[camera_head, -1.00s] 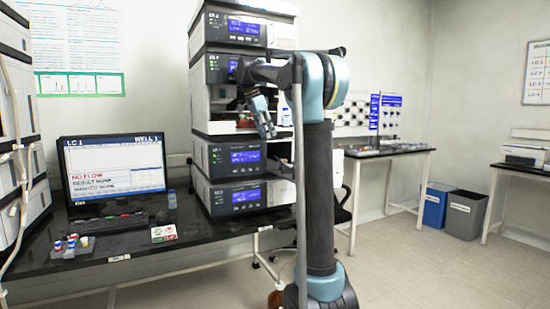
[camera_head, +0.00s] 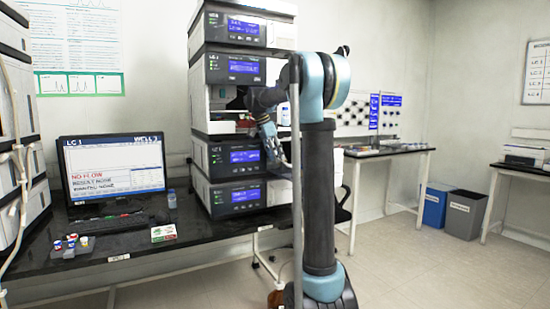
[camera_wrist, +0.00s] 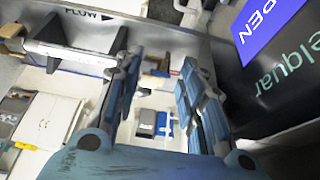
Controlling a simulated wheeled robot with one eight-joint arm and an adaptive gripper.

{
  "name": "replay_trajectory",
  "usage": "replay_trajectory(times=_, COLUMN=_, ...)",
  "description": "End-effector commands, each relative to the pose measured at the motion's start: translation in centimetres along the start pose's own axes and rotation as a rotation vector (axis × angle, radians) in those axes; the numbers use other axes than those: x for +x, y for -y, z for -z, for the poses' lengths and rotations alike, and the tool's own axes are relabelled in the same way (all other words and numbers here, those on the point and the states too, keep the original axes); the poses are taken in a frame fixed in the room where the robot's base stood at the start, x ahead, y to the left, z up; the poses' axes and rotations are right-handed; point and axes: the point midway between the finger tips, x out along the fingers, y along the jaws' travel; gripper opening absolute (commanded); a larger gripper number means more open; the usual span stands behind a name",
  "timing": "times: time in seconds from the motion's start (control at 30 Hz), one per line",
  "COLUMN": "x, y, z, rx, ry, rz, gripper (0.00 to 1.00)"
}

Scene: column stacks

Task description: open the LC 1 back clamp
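My gripper (camera_head: 270,148) is in front of the right side of the instrument stack (camera_head: 229,160) in the head view. In the wrist view my gripper (camera_wrist: 161,65) is open, its two blue-padded fingers apart. Between and beyond the fingertips are small tan and brown pieces (camera_wrist: 155,74) on a pale surface. A grey metal frame marked FLOW with an arrow (camera_wrist: 92,17) lies at upper left. I cannot tell for sure which part is the LC 1 back clamp, or whether it is open. The fingers hide part of the frame.
A dark panel (camera_wrist: 285,75) with a purple OPEN label (camera_wrist: 263,27) stands close on the right in the wrist view. A monitor (camera_head: 115,170) reading LC 1 and NO FLOW stands left of the stack. Small colored-cap vials (camera_head: 72,242) sit at the bench's left front.

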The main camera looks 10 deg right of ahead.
Motion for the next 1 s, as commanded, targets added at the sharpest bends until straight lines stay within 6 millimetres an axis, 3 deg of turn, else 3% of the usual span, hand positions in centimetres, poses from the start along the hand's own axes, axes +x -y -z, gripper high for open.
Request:
replay_trajectory(times=0.17, x=0.0, y=0.0, z=0.0, rx=0.000, ry=0.000, rz=0.000, gripper=0.37)
replay_trajectory(times=0.33, x=0.0, y=0.0, z=0.0, rx=0.000, ry=0.000, rz=0.000, gripper=0.00)
replay_trajectory(times=0.67, x=0.0, y=0.0, z=0.1, rx=0.000, ry=0.014, rz=0.000, gripper=0.00)
replay_trajectory(times=1.0, x=-0.1, y=0.0, z=1.2, rx=0.003, ry=0.185, rz=0.000, gripper=0.00)
